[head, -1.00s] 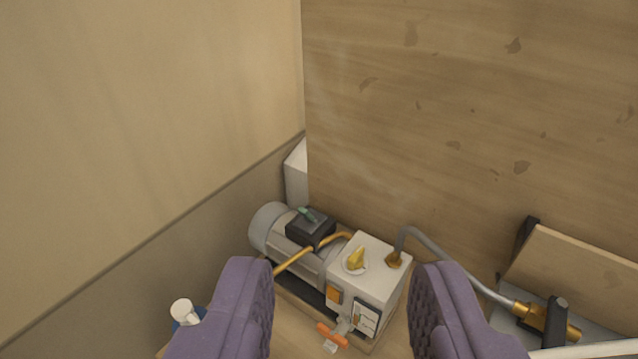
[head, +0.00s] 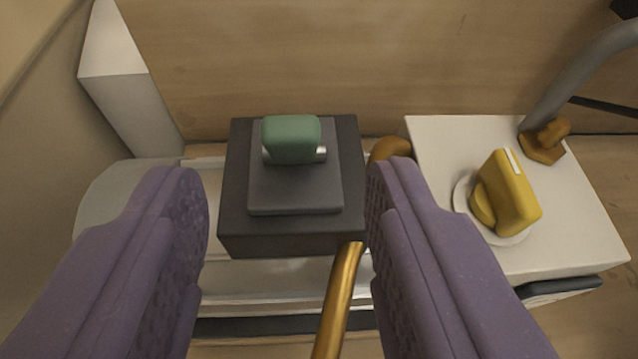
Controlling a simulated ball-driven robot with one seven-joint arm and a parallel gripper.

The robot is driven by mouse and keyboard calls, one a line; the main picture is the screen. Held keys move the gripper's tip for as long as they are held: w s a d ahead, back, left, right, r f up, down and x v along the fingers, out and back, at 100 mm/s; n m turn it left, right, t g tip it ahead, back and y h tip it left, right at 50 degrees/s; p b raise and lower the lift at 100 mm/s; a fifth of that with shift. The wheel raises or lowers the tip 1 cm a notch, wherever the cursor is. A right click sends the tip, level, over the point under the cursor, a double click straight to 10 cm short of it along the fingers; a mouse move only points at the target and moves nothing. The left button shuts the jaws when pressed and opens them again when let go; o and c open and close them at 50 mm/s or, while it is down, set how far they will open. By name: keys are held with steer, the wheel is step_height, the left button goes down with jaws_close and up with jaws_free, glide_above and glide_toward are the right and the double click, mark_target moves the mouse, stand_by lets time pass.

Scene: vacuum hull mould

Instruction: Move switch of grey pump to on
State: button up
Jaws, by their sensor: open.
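The grey pump (head: 255,272) lies below my gripper, its motor body running across the lower middle. A dark box (head: 240,235) sits on top of the motor. It carries the switch, a green lever (head: 292,138) on a small pin over a dark grey plate (head: 295,190). The lever lies towards the far edge of the plate. My gripper (head: 285,190) is open and empty, with one purple finger on each side of the dark box in the picture. The fingers appear nearer to the camera than the box. No contact with the lever shows.
A pale pump block (head: 450,140) on the right bears a yellow knob (head: 508,195) and a brass fitting (head: 543,142) with a grey hose (head: 580,75). A brass pipe (head: 342,295) rises beside the box. A wooden panel (head: 330,60) stands behind. A white block (head: 130,110) stands at left.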

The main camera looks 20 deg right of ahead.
mark_target(291, 147)
steer(key=b+x, duration=0.1)
steer(key=x, duration=0.5)
steer(key=shift+w+d+f+b, duration=0.1)
steer(key=shift+w+f+b, duration=0.05)
steer(key=shift+w+b, duration=0.15)
jaws_close()
